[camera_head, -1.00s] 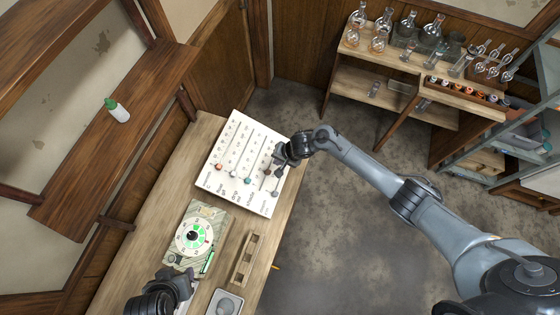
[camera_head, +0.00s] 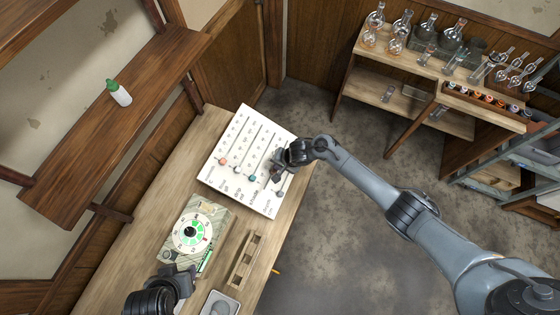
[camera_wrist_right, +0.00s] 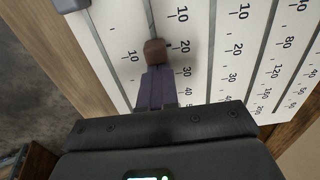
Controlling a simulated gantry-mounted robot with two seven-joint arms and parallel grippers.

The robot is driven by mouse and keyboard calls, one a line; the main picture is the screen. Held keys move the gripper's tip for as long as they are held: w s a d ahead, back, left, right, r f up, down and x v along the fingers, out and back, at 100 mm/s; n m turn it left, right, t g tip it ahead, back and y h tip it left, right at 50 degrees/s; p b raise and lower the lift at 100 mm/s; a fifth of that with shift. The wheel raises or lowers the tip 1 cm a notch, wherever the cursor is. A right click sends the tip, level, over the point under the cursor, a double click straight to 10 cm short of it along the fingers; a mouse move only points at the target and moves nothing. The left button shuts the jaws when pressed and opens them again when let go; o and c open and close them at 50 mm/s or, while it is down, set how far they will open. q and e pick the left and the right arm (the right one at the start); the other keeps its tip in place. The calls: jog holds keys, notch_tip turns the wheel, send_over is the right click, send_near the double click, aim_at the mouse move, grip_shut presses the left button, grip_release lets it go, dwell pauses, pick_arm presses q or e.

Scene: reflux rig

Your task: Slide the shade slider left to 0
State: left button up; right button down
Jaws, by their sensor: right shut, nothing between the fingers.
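The slider panel (camera_head: 212,174) is a white board on the bench with several slots. The shade slider, by its column, seems to be the brown knob (camera_wrist_right: 154,52), in the right wrist view near a 20 mark. My right gripper (camera_wrist_right: 156,76) is shut and empty, its dark fingertips right at the knob's lower side; whether they touch cannot be told. In the head view my right gripper (camera_head: 276,171) is over the panel's right side and largely hides this knob. My left gripper (camera_head: 180,280) is at the lower left, its fingertips unclear.
Orange (camera_head: 222,161) and teal (camera_head: 252,178) knobs sit in slots to the left; a grey knob (camera_wrist_right: 70,4) is in the neighbouring slot. A green dial box (camera_head: 213,222) and a wooden rack (camera_head: 245,260) are nearer me on the bench. Floor lies to the right.

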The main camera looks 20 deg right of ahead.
aim_at(274, 173)
jog(key=shift+s+a+p, duration=0.9)
jog(key=shift+s+a, duration=0.25)
jog(key=shift+s+a+p, duration=0.7)
jog(key=shift+s+a, duration=0.25)
jog(key=shift+a, duration=0.05)
jog(key=p+v, duration=0.1)
jog(key=p, duration=0.1)
jog(key=p+v, duration=0.1)
jog(key=v, duration=0.1)
jog(key=p+v, duration=0.1)
jog(key=p, duration=0.1)
jog(key=shift+w+d+r+p, duration=0.2)
jog(key=shift+w+d+p, duration=0.05)
jog(key=shift+w+p, duration=0.05)
jog(key=shift+s+d+r+p, duration=0.15)
jog(key=shift+d+r+p, duration=0.35)
jog(key=shift+r, duration=0.2)
